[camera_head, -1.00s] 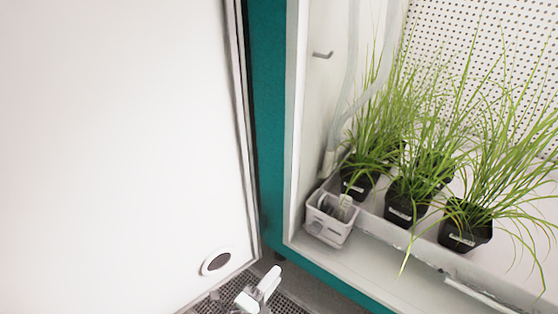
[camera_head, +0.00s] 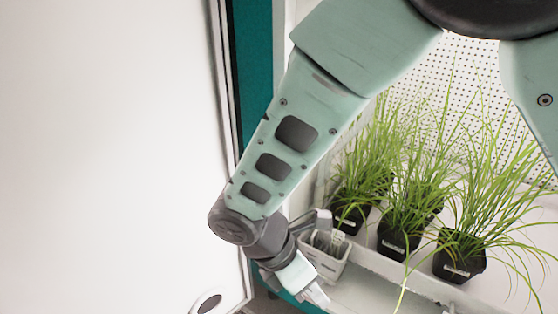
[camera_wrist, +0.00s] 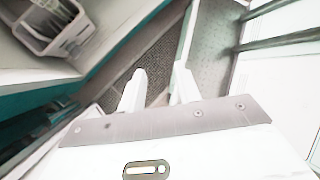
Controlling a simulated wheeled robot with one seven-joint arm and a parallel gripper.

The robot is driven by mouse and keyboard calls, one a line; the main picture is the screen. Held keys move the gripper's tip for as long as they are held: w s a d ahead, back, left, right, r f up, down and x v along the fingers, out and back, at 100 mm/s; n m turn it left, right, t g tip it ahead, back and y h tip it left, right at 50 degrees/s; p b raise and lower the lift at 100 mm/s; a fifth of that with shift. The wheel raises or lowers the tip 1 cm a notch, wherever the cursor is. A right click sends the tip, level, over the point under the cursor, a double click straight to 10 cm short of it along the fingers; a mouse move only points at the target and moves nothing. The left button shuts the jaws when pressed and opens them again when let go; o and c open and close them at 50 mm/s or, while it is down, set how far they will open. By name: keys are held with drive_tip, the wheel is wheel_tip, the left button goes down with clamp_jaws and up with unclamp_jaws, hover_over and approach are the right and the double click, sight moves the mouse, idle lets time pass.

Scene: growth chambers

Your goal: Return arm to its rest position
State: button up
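My arm (camera_head: 290,140) reaches down from the top of the head view, across the left edge of the chamber opening. My gripper (camera_head: 318,297) is at its lower end, just below the small white basket in the picture. In the wrist view my gripper (camera_wrist: 160,85) has its two white fingers apart, with nothing between them. Dark perforated floor shows beyond the fingertips.
The white basket (camera_head: 328,268) with tags also shows in the wrist view (camera_wrist: 50,40). Several potted grass plants (camera_head: 398,240) stand right of it in the chamber. A large white door (camera_head: 100,150) fills the left. A teal frame edge (camera_head: 252,60) lies between.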

drive_tip(key=s+d+r+m+y, duration=0.35)
drive_tip(key=r+m, duration=0.25)
drive_tip(key=m, duration=0.2)
drive_tip(key=s+d+r+m+y, duration=0.35)
drive_tip(key=d+r+m, duration=0.2)
drive_tip(key=m, duration=0.25)
wheel_tip(320, 180, up, 39)
drive_tip(key=p, duration=3.8)
drive_tip(key=shift+s+t, duration=0.4)
drive_tip(key=shift+a, duration=0.1)
